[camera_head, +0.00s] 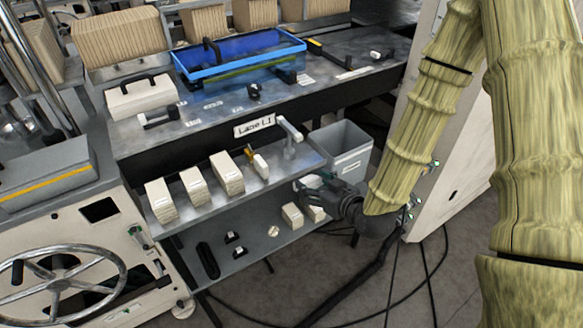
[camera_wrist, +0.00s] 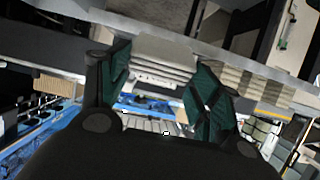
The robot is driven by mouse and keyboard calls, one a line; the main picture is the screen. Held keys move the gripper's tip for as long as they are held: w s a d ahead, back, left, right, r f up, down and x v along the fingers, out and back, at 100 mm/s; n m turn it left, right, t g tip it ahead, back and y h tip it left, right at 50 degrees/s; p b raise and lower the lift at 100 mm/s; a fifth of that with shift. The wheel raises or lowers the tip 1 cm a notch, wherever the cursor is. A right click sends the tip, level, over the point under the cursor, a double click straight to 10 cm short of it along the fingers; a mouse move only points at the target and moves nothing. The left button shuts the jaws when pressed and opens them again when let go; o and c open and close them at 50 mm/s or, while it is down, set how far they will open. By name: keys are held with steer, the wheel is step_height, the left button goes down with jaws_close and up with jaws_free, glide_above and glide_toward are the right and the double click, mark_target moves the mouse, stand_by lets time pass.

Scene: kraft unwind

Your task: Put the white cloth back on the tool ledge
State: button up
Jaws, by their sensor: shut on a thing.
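My gripper (camera_head: 318,190) is at the right end of the metal ledge (camera_head: 304,160), close to its front edge, and is shut. In the wrist view the two green-padded fingers (camera_wrist: 160,85) stand on either side of a folded, layered white cloth (camera_wrist: 160,60), which is held between them. In the head view the cloth is mostly hidden by the gripper; only a small pale patch shows at the fingers. The ledge carries several upright white folded stacks (camera_head: 194,186) on its left and middle part. I cannot tell if the held cloth touches the ledge.
A yellow-and-white tool (camera_head: 260,164) and a white T-shaped fixture (camera_head: 288,130) stand on the ledge. A grey bin (camera_head: 343,146) is just behind my gripper. A lower shelf (camera_head: 240,262) holds white blocks (camera_head: 292,215) and small black items. A blue tray (camera_head: 240,58) sits on the bench above.

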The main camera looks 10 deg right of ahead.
mark_target(315, 177)
steer(key=w+a+p, duration=0.1)
steer(key=w, duration=0.2)
steer(key=w+a+p, duration=0.1)
steer(key=w, duration=0.3)
steer(key=w+a+p, duration=0.1)
steer(key=w+a, duration=0.1)
steer(key=w, duration=0.2)
steer(key=shift+p, duration=0.35)
steer(key=shift+s+f, duration=0.15)
steer(key=shift+f, duration=0.6)
steer(key=shift+f, duration=0.2)
steer(key=o, duration=1)
steer(key=shift+r, duration=0.1)
steer(key=b+v, duration=0.3)
steer(key=v, duration=0.9)
steer(key=shift+r, duration=0.15)
